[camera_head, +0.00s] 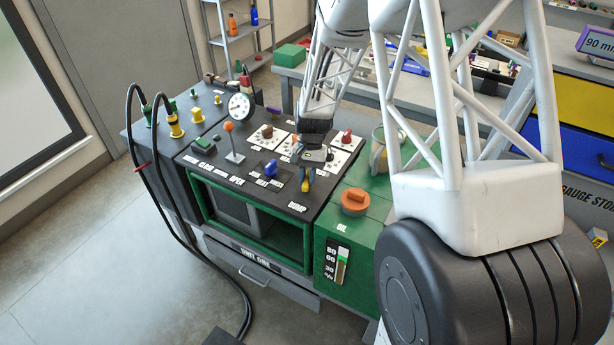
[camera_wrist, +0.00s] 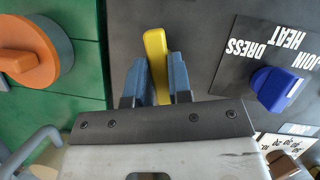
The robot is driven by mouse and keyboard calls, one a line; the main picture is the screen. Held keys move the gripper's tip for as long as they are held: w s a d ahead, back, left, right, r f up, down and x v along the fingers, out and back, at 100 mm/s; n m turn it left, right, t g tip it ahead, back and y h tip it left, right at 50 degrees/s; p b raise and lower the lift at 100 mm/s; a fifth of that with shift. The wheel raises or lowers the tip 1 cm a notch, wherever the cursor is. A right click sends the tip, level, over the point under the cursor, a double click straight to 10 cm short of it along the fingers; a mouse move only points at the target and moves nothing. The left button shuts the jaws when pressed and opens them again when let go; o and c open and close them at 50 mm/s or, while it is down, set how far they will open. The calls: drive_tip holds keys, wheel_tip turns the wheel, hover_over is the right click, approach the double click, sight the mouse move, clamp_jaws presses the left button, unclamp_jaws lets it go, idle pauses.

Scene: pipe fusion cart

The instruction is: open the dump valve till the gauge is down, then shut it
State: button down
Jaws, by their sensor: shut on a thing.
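The yellow dump valve lever (camera_wrist: 154,42) sits between the two blue fingers of my gripper (camera_wrist: 157,72) in the wrist view, its tip sticking out past them and leaning slightly left. My gripper is shut on it. In the head view my gripper (camera_head: 308,176) is low over the cart's dark top, just behind the DUMP label (camera_head: 298,207), and the lever is mostly hidden. The round white gauge (camera_head: 240,106) stands at the back left of the panel. Its needle is too small to read. I cannot tell whether the valve is open.
A blue selector knob (camera_wrist: 275,88) lies close to the right of my gripper in the wrist view. An orange oil cap (camera_wrist: 34,57) is at left. A lever with an orange ball (camera_head: 230,128) stands on the panel. Black hoses (camera_head: 170,215) loop down the cart's left side.

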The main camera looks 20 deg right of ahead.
drive_tip(key=shift+m+t+y, duration=0.3)
drive_tip(key=shift+m, duration=0.9)
drive_tip(key=c, duration=1)
unclamp_jaws()
drive_tip(key=shift+c, duration=0.2)
drive_tip(key=shift+r, duration=0.15)
drive_tip(key=shift+v, duration=3.8)
drive_tip(key=shift+d, duration=0.1)
drive_tip(key=shift+r, duration=0.1)
